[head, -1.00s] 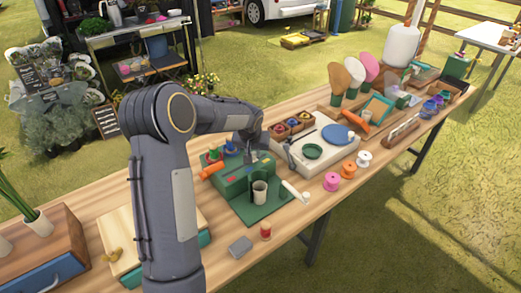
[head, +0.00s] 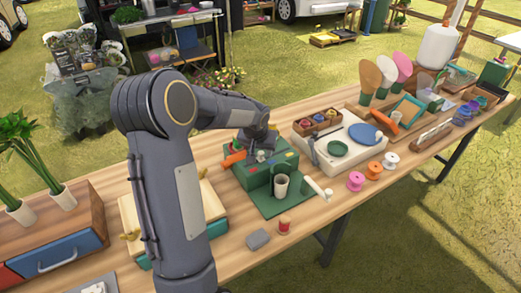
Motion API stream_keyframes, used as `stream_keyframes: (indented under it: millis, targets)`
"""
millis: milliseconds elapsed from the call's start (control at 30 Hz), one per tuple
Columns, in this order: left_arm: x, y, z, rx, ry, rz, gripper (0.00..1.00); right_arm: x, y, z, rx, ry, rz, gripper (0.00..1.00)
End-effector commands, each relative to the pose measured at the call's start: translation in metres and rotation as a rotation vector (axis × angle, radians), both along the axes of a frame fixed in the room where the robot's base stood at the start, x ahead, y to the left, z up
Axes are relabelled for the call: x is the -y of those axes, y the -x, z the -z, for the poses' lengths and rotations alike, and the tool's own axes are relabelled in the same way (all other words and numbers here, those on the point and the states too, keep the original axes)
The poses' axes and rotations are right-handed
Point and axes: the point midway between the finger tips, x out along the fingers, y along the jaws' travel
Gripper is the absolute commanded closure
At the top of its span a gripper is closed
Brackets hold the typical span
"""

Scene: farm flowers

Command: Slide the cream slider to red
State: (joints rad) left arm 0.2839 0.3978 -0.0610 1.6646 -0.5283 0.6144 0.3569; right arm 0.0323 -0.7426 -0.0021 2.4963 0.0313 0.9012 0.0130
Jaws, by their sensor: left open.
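A green box (head: 257,179) with small coloured marks on its top stands on the wooden table. A small pale piece (head: 261,156), perhaps the cream slider, shows on its top close under my left gripper (head: 263,149). The gripper is open and low over the back of the box. It is small and partly hidden by its own wrist, so I cannot tell if it touches the pale piece. The red mark is too small to make out surely. My right gripper is not in view.
An orange handle (head: 233,159) sticks out left of the box. A beige cup (head: 281,187) stands in front, and a white-ended crank (head: 326,193) juts out right. A red spool (head: 284,225) and a grey block (head: 257,240) lie nearer. A white device (head: 350,157) stands right.

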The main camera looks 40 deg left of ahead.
Motion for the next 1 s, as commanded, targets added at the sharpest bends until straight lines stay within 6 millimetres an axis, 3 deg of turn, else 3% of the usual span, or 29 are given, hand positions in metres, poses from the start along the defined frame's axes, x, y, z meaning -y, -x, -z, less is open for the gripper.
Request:
stream_keyframes:
  millis: [167, 600, 1000]
  targets:
    - [0.001, 0.002, -0.006, 0.002, -0.001, 0.000, 0.58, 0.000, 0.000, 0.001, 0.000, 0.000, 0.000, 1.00]
    - [0.010, 0.025, -0.066, 0.003, 0.000, -0.001, 0.58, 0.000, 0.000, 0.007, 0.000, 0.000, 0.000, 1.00]
    - [0.011, 0.028, -0.072, -0.001, 0.001, -0.001, 0.58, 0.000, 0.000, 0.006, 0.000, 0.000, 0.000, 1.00]
